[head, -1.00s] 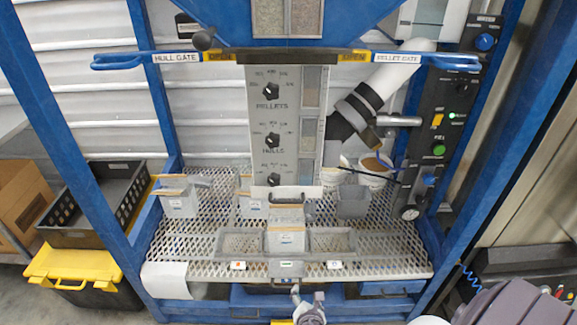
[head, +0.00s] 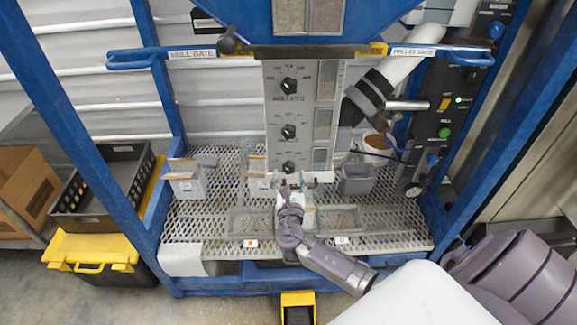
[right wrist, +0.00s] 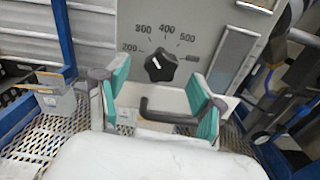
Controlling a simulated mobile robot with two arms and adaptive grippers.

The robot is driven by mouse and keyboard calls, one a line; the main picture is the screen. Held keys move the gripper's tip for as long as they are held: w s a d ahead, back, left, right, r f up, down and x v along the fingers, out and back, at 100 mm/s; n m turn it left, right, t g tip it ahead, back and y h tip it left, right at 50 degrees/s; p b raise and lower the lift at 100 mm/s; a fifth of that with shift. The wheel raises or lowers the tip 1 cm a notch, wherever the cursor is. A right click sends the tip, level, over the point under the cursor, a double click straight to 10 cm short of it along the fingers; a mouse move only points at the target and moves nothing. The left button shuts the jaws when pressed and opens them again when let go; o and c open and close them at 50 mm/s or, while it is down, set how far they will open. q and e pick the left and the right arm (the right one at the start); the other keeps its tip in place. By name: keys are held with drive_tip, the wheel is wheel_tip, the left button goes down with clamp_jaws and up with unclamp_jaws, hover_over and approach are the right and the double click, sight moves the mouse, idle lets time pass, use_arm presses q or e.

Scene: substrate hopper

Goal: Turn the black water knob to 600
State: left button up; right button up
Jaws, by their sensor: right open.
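The black water knob (right wrist: 160,65) is on the grey panel (right wrist: 200,25), with a printed dial from 200 to 600 around it. A white mark shows on its upper face; I cannot read its exact setting. In the head view it is the lowest of three knobs (head: 289,167). My right gripper (head: 290,182) is just below the knob. In the right wrist view the gripper's teal-padded fingers (right wrist: 160,97) are wide apart, below and to either side of the knob, with nothing between them gripped. My left gripper is not in view.
A black handle (right wrist: 178,109) sticks out from the panel's lower part, between the fingers in the right wrist view. Grey bins (head: 186,184) stand on the white mesh shelf (head: 215,205). A blue frame post (head: 95,150) stands at left, and the control box (head: 440,100) is at right.

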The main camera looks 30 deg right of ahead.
sight(289, 170)
drive_tip(key=shift+x, duration=1.2)
drive_tip(key=shift+w+d, duration=0.35)
drive_tip(key=shift+w, duration=0.05)
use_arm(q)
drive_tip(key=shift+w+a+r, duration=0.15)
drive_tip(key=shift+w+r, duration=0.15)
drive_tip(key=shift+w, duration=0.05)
